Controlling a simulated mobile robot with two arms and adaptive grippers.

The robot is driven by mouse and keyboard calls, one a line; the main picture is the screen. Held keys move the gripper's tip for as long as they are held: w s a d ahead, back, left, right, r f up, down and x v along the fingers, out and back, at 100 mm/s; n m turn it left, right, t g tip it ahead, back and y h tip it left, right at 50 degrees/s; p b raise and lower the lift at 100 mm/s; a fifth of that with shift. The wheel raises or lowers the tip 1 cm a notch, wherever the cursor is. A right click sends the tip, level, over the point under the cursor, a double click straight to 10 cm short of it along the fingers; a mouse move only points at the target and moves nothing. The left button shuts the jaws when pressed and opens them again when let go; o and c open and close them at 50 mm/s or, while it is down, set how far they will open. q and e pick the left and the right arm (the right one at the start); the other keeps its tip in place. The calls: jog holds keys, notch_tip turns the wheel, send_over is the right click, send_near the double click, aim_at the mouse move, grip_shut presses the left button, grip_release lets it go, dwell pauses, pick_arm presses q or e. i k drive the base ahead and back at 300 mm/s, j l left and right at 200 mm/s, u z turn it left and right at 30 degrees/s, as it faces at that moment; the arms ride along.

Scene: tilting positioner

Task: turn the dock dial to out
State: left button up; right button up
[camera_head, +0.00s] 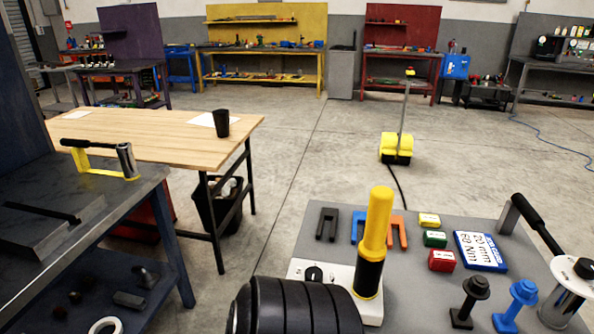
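A white box (370,311) sits on the grey bench top at the bottom centre. A small black knob (313,274) on its top looks like the dock dial; its markings are too small to read. A yellow and black handled tool (376,230) stands upright at the box's right side. A black ribbed rounded shape (300,308) covers the front left of the box; I cannot tell whether it is part of my arm. Neither of my grippers can be made out, and nothing is seen touching the knob.
Behind the box are fork-shaped pieces (327,224), small coloured boxes (436,239) and a blue label block (481,251). Black (470,301) and blue (515,305) bolts and a lever-topped grey cylinder (561,306) stand at right. A wooden table (150,138) stands at left.

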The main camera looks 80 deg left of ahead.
aim_at(312, 273)
jog(key=u, duration=2.3)
jog(key=j+z, duration=0.15)
jog(key=z, duration=0.3)
